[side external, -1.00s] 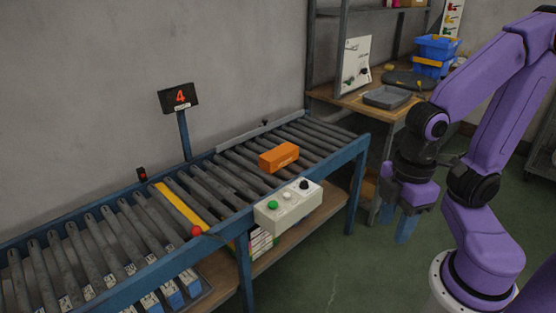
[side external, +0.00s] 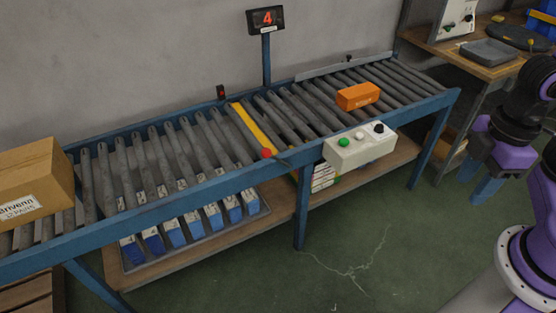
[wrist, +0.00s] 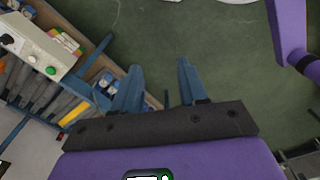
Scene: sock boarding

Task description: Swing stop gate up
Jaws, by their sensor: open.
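The stop gate appears to be the yellow bar (side external: 249,128) lying low between the rollers of the conveyor (side external: 180,187). A red knob (side external: 266,154) sits at its near end by the blue side rail. The yellow bar also shows at the lower left of the wrist view (wrist: 75,113). My gripper (side external: 487,190) is open and empty, to the right of the conveyor and well apart from the gate. Its two blue fingers (wrist: 157,80) point at bare green floor in the wrist view.
An orange block (side external: 357,96) lies on the rollers right of the gate. A control box (side external: 360,149) with buttons is on the near rail. A cardboard box (side external: 33,188) sits at the conveyor's left end. A sign reading 4 (side external: 266,20) stands behind. The floor in front is clear.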

